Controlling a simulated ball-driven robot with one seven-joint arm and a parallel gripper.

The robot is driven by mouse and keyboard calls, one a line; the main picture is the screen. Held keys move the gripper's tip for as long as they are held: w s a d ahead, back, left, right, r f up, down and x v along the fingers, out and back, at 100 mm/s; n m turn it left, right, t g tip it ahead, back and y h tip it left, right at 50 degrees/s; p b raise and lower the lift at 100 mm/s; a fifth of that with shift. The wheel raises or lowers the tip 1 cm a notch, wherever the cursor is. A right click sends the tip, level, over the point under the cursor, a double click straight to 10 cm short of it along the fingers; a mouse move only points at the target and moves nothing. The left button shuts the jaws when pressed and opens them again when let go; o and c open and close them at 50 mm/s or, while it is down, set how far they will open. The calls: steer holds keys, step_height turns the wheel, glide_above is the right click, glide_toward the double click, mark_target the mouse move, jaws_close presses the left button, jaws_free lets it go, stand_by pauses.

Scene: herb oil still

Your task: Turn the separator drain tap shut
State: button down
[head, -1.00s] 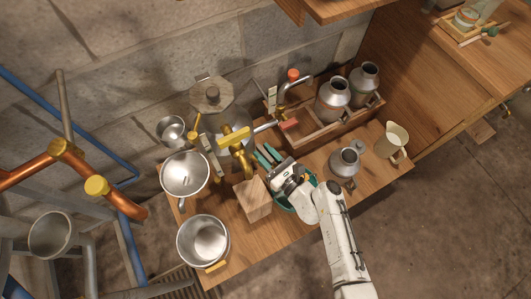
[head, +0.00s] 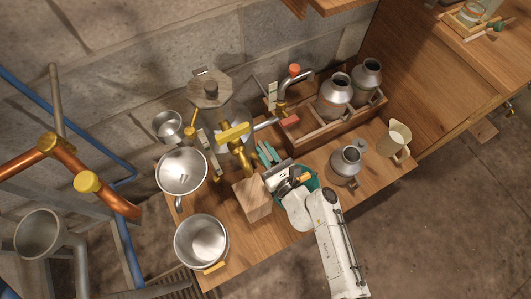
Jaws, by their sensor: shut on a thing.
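The separator appears to be the grey vessel (head: 232,108) with an eight-sided wooden lid (head: 210,88), at the back of the bench. A brass tap (head: 240,157) with a yellow bar handle (head: 233,132) stands at its front. My gripper (head: 270,178) is low over the bench, just right of and in front of this tap, beside a wooden block (head: 252,199). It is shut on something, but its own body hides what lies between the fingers. I cannot tell whether it touches the tap.
A teal round thing (head: 312,182) lies under my wrist. Steel pots (head: 201,242) stand left. A grey can (head: 346,164) and a cream jug (head: 395,139) stand right. Behind them is a wooden crate (head: 322,131) with two cans and a red-handled spout (head: 290,83). Copper pipes (head: 80,165) are far left.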

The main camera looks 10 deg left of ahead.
steer(key=h+b, duration=0.1)
steer(key=b, duration=0.1)
steer(key=m+t+h+b, duration=0.1)
steer(key=shift+f+m+b, duration=0.3)
steer(key=shift+f+b, duration=0.05)
steer(key=shift+f, duration=0.05)
steer(key=m+t+h+b, duration=0.1)
steer(key=m+h+b, duration=0.1)
steer(key=b, duration=0.3)
steer(key=shift+t+h+b, duration=0.3)
steer(key=shift+h+b, duration=0.1)
steer(key=shift+h, duration=0.1)
steer(key=m+h+b, duration=0.1)
steer(key=b, duration=0.3)
steer(key=shift+f+t+h+b, duration=0.1)
steer(key=shift+t+h+b, duration=0.2)
steer(key=shift+h, duration=0.1)
steer(key=m+h+b, duration=0.1)
steer(key=b, duration=0.1)
steer(key=m+h+b, duration=0.1)
steer(key=h+b, duration=0.1)
steer(key=shift+a+r, duration=0.1)
steer(key=shift+r, duration=0.15)
steer(key=shift+r+m+h+b, duration=0.15)
steer(key=shift+m+h+b, duration=0.75)
steer(key=shift+h, duration=0.7)
steer(key=c, duration=1.1)
jaws_free()
